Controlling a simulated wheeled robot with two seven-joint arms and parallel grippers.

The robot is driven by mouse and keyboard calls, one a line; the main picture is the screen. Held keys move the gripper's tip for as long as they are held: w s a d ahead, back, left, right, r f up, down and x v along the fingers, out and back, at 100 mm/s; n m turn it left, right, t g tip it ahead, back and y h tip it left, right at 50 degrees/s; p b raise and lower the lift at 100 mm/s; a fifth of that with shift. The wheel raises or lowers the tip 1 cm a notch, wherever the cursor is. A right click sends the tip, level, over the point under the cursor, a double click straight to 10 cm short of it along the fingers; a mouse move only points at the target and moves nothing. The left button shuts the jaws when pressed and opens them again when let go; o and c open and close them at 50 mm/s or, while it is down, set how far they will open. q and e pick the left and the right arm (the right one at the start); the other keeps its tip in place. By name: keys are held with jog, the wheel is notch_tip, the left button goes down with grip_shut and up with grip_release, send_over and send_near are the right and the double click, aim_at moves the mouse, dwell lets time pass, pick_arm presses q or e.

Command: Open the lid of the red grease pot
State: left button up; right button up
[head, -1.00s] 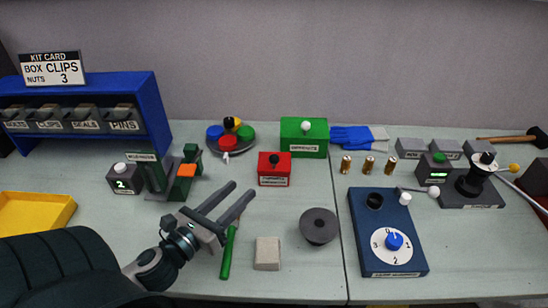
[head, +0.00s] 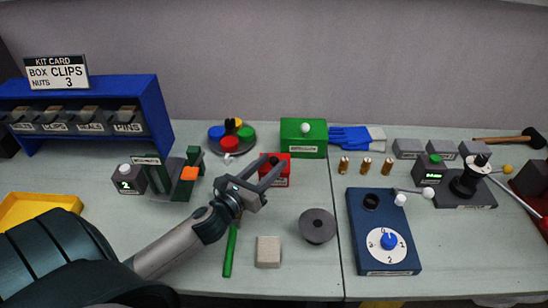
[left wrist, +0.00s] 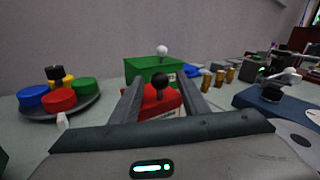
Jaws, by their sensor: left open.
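The red box-shaped pot (head: 282,181) with a black ball knob (head: 273,161) on its lid stands mid-table, its lid down. In the left wrist view the red pot (left wrist: 155,101) and its black knob (left wrist: 160,81) show between my fingers. My left gripper (head: 270,167) is open and empty, its two fingers pointing at the pot, one on each side of the knob in the picture. I cannot tell whether they touch it. The fingers hide part of the pot in the head view. My right gripper is not in view.
A green box (head: 304,146) with a white knob stands close behind. A round tray (head: 213,148) with coloured pots is to the left. Brass cylinders (head: 366,166) stand to the right.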

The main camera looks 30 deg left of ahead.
pick_arm(q)
jog(key=shift+w, duration=1.15)
grip_shut()
